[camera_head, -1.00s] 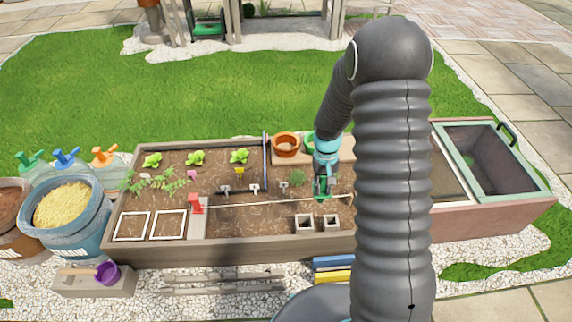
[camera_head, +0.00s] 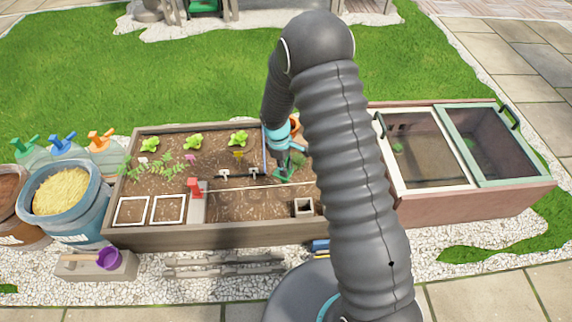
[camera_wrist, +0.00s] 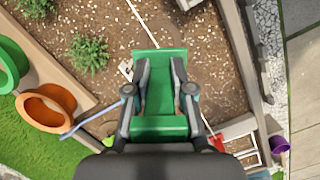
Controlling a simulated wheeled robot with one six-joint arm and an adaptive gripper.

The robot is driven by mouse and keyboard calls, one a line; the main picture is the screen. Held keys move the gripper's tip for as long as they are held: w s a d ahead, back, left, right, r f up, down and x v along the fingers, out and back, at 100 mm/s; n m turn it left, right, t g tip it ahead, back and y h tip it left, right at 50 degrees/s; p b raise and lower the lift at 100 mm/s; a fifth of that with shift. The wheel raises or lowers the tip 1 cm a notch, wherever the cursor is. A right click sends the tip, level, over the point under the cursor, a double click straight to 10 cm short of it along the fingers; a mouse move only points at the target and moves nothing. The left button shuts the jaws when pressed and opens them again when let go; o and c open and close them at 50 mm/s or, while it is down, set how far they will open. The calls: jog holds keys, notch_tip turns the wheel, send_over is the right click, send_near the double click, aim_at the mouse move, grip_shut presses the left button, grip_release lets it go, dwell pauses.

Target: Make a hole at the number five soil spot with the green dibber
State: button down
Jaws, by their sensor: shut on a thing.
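My gripper (camera_wrist: 160,88) is shut on the green dibber (camera_wrist: 160,127), whose wide green body shows between and beyond the fingers in the wrist view. In the head view my gripper (camera_head: 288,156) and the dibber (camera_head: 287,172) are above the soil bed (camera_head: 250,207), right of the black T-shaped tools. The dibber's tip is hidden, so I cannot tell whether it touches the soil. Small marks dot the brown soil near the white string (camera_head: 240,188), but no number five is readable.
Lettuces (camera_head: 193,142) and seedlings stand at the back left of the bed. A red block (camera_head: 195,188) and white frames (camera_head: 131,210) are at front left. A square pot (camera_head: 303,207) stands at front right. An orange pot (camera_wrist: 46,106) lies beside the bed in the wrist view.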

jog(key=b, duration=0.4)
send_near(288, 193)
jog(key=shift+s+d+f, duration=0.1)
jog(key=shift+s+d, duration=0.1)
jog(key=shift+d, duration=0.1)
jog(key=shift+s+d+f+b, duration=0.1)
jog(key=shift+f+b, duration=1.85)
jog(key=shift+f, duration=1.15)
jog(key=shift+r, duration=0.2)
jog(key=shift+r+p, duration=3.15)
jog(key=shift+r, duration=1.85)
jog(key=shift+r+p, duration=1.2)
jog(key=shift+r, duration=1.3)
